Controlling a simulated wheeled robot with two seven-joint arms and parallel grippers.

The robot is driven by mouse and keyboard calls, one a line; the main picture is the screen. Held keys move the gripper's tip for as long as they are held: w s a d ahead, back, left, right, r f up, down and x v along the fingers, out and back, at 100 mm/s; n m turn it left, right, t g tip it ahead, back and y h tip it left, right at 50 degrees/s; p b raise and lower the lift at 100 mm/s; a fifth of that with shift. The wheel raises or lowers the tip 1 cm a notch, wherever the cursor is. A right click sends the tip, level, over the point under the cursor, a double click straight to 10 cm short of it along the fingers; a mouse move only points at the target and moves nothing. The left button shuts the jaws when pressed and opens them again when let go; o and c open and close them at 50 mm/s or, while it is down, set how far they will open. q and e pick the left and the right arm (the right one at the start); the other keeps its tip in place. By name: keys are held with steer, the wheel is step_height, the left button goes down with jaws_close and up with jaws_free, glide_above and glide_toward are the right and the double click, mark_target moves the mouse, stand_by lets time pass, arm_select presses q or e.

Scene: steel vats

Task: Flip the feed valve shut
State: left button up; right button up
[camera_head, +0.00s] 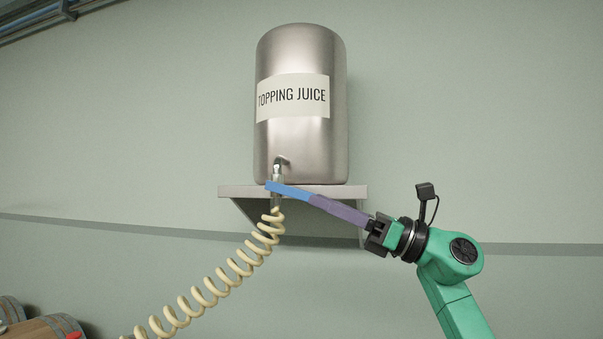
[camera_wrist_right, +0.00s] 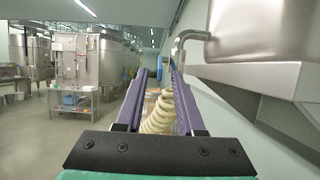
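The steel valve (camera_head: 277,171) is on the lower front of the vat (camera_head: 301,146) labelled "TOPPING JUICE". Its bent steel handle (camera_head: 282,160) shows at the top of the valve, and a bent steel piece also shows in the right wrist view (camera_wrist_right: 190,37). My right gripper (camera_head: 269,186) has long purple fingers with blue ends. Its tips overlap the lower valve in the head view; contact cannot be told. In the right wrist view the fingers (camera_wrist_right: 158,75) stand apart, with the steel piece by the right fingertip. My left gripper is not in view.
A cream coiled hose (camera_head: 210,294) hangs from below the valve and shows between the fingers in the wrist view. The vat stands on a wall shelf (camera_head: 345,191). Barrels (camera_head: 45,329) sit at lower left. Steel tanks (camera_wrist_right: 85,62) stand beyond open floor.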

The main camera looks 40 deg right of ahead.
mark_target(302, 193)
steer(key=p+x, duration=0.1)
steer(key=x, duration=0.1)
steer(key=p+x, duration=0.1)
steer(key=x, duration=0.2)
steer(key=shift+s+r, duration=0.1)
steer(key=shift+r, duration=0.1)
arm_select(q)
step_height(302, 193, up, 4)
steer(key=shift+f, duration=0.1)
arm_select(e)
steer(key=shift+f, duration=0.15)
jaws_close()
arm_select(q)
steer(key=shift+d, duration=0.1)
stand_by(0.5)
